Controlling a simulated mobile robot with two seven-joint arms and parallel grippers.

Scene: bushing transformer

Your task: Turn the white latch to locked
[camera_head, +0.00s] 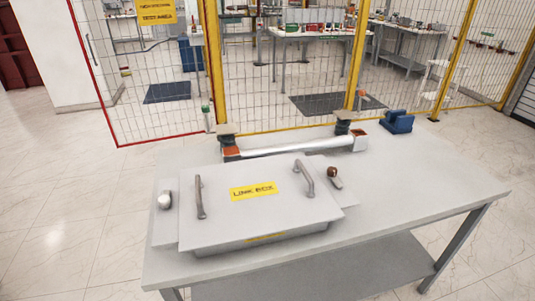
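A grey link box stands on the table, its flat lid (236,219) on top with two grey handles and a yellow "LINK BOX" label (253,191). A latch with a white rounded knob (164,201) is at the box's left side. A second latch with a brown knob (332,173) is at the right side. I cannot tell from this view whether either latch is locked. Neither of my grippers is in view.
The box stands on a grey table (420,190) with free room to its right. Behind the box lies a silver bar (300,147) between two dark insulators. A blue block (397,122) sits at the back right. A yellow-posted mesh fence (285,90) runs behind the table.

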